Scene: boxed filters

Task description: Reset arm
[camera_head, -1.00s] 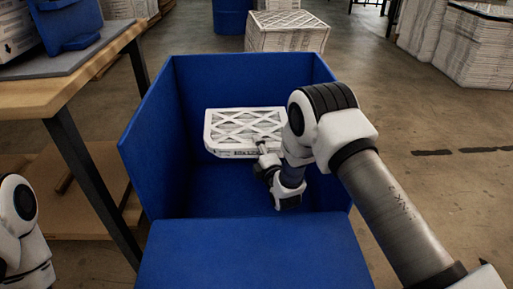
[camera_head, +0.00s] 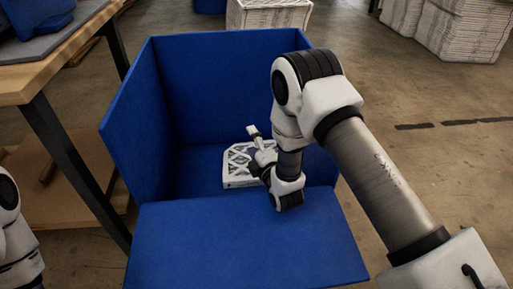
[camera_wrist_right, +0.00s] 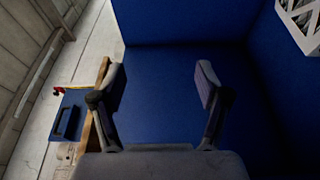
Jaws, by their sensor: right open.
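A white boxed filter (camera_head: 235,172) with a lattice top lies low inside the blue bin (camera_head: 128,118), partly hidden behind my right gripper. A corner of the filter shows at the top right of the right wrist view (camera_wrist_right: 306,30). My right gripper (camera_head: 258,146) is over the bin, above and beside the filter in the head view. In the right wrist view its two fingers (camera_wrist_right: 162,82) are spread apart with nothing between them, only blue bin surface beyond. My left arm shows only at the left edge; its gripper is out of view.
A wooden table (camera_head: 60,62) with a blue item (camera_head: 40,17) stands left of the bin. The bin's blue walls surround the right gripper's area. Stacks of boxed filters (camera_head: 268,14) stand behind. The floor to the right is open.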

